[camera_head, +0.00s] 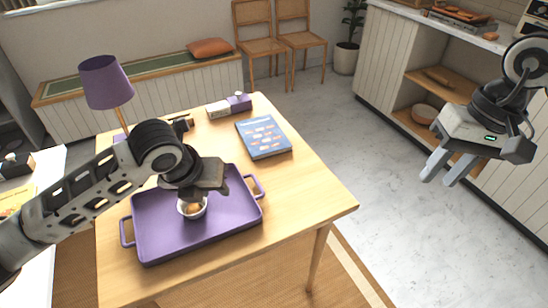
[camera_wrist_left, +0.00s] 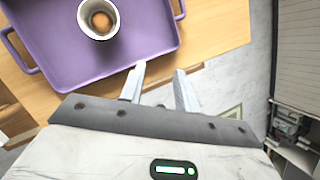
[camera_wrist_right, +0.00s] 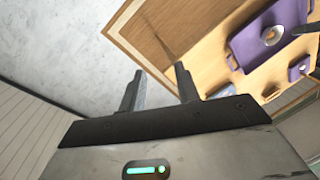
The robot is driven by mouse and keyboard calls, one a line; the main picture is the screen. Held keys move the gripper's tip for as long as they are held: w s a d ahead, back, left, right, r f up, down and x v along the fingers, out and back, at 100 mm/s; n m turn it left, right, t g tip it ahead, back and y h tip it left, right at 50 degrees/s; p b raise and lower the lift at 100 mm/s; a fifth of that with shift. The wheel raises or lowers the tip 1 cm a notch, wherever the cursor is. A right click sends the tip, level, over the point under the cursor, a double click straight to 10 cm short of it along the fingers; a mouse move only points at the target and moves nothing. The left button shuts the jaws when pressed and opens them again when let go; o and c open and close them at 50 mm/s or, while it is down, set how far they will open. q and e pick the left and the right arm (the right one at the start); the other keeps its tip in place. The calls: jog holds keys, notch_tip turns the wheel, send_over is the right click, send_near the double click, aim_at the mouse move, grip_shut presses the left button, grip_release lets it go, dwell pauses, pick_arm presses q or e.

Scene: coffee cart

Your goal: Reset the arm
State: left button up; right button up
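My left gripper (camera_wrist_left: 159,70) is open and empty; its two fingers stand apart in the left wrist view. In the head view its arm comes in from the left and its dark wrist hangs over the purple tray (camera_head: 158,238). The fingers are mostly hidden there. A white cup (camera_head: 203,213) with a brown round thing in it stands on the tray, partly behind the left gripper. My right gripper (camera_head: 437,180) is open and empty, raised over the floor to the right of the table. Its fingers also show apart in the right wrist view (camera_wrist_right: 160,68).
The wooden table (camera_head: 300,200) also bears a blue book (camera_head: 263,137), a purple-shaded lamp (camera_head: 105,82) and a small purple-and-white box (camera_head: 229,105). A counter with shelves (camera_head: 400,50) stands at the right. The floor between table and counter is clear.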

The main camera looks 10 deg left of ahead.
dwell(0.3)
